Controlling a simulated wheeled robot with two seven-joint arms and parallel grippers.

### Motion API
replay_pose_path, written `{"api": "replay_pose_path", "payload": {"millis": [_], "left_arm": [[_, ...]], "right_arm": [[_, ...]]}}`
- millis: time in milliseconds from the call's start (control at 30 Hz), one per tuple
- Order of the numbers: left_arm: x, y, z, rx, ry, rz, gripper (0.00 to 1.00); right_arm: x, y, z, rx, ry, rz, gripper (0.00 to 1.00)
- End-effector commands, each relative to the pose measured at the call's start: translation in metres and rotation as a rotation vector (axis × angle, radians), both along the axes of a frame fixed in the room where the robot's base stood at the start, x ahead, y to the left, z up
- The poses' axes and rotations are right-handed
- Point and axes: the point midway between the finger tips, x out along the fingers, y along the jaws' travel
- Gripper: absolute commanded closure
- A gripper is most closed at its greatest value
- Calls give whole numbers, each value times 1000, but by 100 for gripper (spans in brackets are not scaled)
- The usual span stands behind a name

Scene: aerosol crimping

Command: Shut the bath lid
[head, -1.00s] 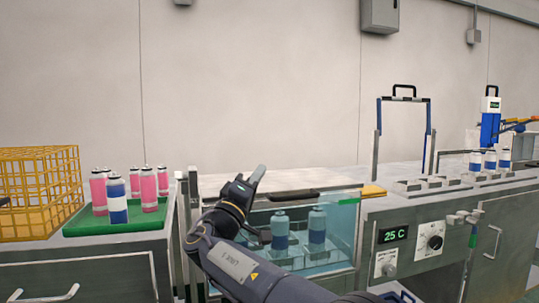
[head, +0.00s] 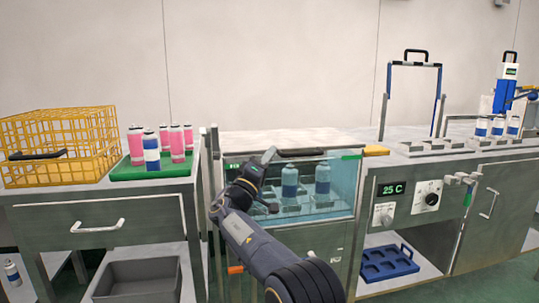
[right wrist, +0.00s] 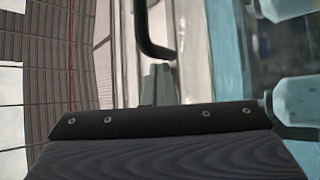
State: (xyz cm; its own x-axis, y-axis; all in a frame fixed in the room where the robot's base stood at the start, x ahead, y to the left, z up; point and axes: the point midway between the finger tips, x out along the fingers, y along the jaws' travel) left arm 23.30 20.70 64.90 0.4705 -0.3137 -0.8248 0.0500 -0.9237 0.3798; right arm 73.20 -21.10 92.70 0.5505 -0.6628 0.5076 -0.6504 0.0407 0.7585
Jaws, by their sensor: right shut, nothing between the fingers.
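The bath (head: 318,228) is a glass-fronted tank in the middle of the head view, with blue-and-teal cans (head: 289,182) inside. Its pale lid (head: 260,139) looks about level over the top; I cannot tell whether it is fully seated. A black handle (head: 300,152) lies along the lid's front edge. My right gripper (head: 269,155) is shut and empty at the front of the bath, just left of the handle. In the right wrist view, the grey fingertips (right wrist: 157,84) are together near the curved black handle (right wrist: 150,35); contact is unclear. My left gripper is not in view.
On the left are a yellow wire basket (head: 60,140) and a green tray (head: 125,172) with pink cans. On the right stand a control panel (head: 408,200), a raised frame with a black handle (head: 415,62) and a blue press (head: 505,90). A yellow block (head: 376,150) sits beside the bath.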

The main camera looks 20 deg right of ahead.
Motion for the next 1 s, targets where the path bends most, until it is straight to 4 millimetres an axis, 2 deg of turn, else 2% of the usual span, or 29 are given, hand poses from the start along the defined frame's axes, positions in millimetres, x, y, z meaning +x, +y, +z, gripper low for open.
{"api": "replay_pose_path", "payload": {"millis": [33, 267, 600, 733, 800, 867, 967, 1000], "left_arm": [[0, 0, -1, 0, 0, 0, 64], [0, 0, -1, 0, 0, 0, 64], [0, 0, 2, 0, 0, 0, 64], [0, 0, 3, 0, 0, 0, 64], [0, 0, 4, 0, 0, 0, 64], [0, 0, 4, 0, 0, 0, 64], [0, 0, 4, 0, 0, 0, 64], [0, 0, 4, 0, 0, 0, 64]], "right_arm": [[4, -3, -15, 8, 26, -5, 100], [-1, 4, -18, 6, 26, -4, 100], [-36, 44, -34, -1, 7, 1, 100], [-43, 49, -38, 3, 6, -5, 100], [-47, 38, -41, 29, 25, -22, 100], [-52, 17, -45, 77, 59, -52, 100], [-68, -38, -61, 216, 163, -125, 100], [-79, -64, -70, 292, 218, -158, 100]]}}
